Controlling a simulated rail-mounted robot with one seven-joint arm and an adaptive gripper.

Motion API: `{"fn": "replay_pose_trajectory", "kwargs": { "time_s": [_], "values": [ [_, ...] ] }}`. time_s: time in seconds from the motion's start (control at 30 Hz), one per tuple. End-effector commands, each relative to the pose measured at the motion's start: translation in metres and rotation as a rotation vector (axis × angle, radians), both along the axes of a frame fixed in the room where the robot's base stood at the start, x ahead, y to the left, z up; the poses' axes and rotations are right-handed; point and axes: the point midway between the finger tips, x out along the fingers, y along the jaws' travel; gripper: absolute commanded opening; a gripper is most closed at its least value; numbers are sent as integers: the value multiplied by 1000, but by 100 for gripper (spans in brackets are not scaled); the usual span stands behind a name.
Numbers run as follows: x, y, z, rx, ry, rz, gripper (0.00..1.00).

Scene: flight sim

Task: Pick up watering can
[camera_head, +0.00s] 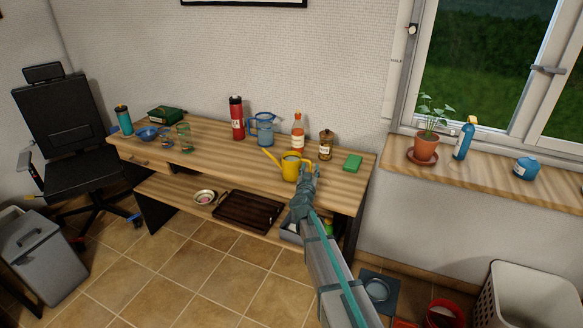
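The yellow watering can (290,168) stands on the wooden table, near its front right part. Its spout points left and its handle side faces right. My gripper (311,174) is at the right side of the can, and my arm reaches up from the bottom of the picture. The gripper overlaps the can's right edge in this view. I cannot tell whether it touches the can or whether its fingers are open or shut. The can's handle is partly hidden by the gripper.
Behind the can stand a blue pitcher (263,129), an orange bottle (298,134), a brown jar (326,146) and a red flask (236,117). A green sponge (353,162) lies right of the gripper. A dark tray (248,210) is on the lower shelf. The table's front middle is clear.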

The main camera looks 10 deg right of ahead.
Motion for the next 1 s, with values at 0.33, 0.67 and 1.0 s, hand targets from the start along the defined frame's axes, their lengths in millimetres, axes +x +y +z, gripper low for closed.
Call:
{"fn": "replay_pose_trajectory", "kwargs": {
  "time_s": [0.33,0.67,1.0],
  "values": [
    [0,0,0,0,0,0,0],
    [0,0,1,1,-1,-1,0],
    [0,0,10,2,-1,-1,0]
  ]
}}
